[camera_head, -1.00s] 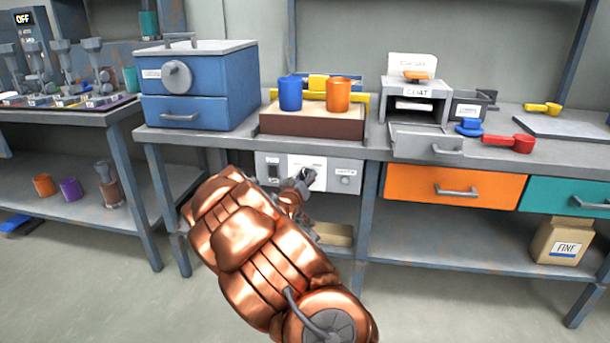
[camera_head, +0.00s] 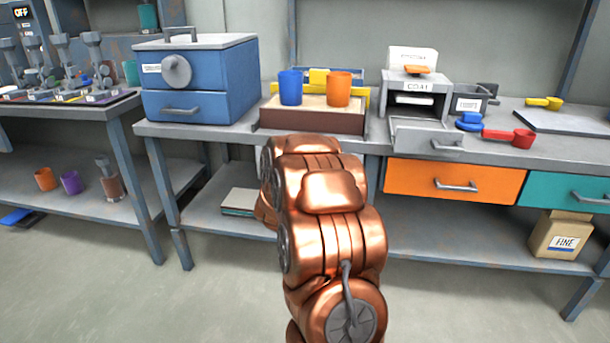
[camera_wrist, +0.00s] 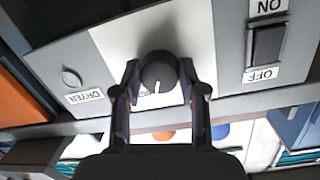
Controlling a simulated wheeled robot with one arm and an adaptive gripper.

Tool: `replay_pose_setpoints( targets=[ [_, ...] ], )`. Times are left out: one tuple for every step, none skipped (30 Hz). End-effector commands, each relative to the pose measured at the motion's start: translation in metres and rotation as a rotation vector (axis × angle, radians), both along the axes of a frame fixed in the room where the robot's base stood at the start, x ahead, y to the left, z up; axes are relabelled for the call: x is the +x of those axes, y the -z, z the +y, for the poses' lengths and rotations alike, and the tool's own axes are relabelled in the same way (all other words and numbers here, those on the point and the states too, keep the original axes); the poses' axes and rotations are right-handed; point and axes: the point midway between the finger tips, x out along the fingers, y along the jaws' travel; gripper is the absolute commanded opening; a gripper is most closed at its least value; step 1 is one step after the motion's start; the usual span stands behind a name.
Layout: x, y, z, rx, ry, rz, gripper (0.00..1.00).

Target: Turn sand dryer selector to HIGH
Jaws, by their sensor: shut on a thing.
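The dark round selector knob (camera_wrist: 158,66) sits on the white plate of the grey dryer panel (camera_wrist: 60,62) in the wrist view. The white pointer line on the knob points toward the bottom of the picture. My gripper (camera_wrist: 159,76) is shut on the knob, one finger on each side. The position markings around the knob are mostly hidden and cannot be read. In the head view, my copper arm hides the gripper, the knob and nearly all of the panel under the bench.
An ON/OFF rocker switch (camera_wrist: 267,44) is beside the knob, and a small round button (camera_wrist: 71,77) with a DRYER label is on the other side. Above the panel, the bench holds a blue cup (camera_head: 290,88) and an orange cup (camera_head: 338,89). An orange drawer (camera_head: 420,181) is to the right.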

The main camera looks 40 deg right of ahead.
Motion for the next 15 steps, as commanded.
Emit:
replay_pose_setpoints(
  targets=[
    [0.0005, -0.0007, 0.0001, 0.020, -0.001, -0.036, 0.07],
    [0.0005, -0.0008, 0.0000, 0.034, 0.000, -0.057, 0.07],
    [0.0003, -0.0009, -0.0002, 0.052, 0.000, -0.083, 0.07],
    [0.0005, -0.0010, -0.0002, 0.064, -0.001, -0.101, 0.07],
    [0.0003, -0.0009, -0.0003, 0.077, 0.000, -0.119, 0.07],
    [0.0002, -0.0008, -0.0003, 0.093, 0.000, -0.141, 0.07],
    [0.0005, -0.0009, -0.0003, 0.103, -0.001, -0.158, 0.07],
    [0.0003, -0.0008, -0.0004, 0.114, 0.000, -0.172, 0.07],
    [0.0002, -0.0007, -0.0004, 0.127, 0.001, -0.191, 0.07],
    [0.0004, -0.0009, -0.0003, 0.136, -0.001, -0.204, 0.07],
    [0.0006, -0.0011, -0.0003, 0.144, -0.001, -0.215, 0.07],
    [0.0004, -0.0010, -0.0004, 0.153, 0.000, -0.229, 0.07],
    [0.0004, -0.0009, -0.0005, 0.162, 0.000, -0.239, 0.07],
    [0.0004, -0.0010, -0.0004, 0.168, 0.000, -0.248, 0.07],
    [0.0005, -0.0013, -0.0003, 0.175, -0.001, -0.260, 0.07]
  ],
)
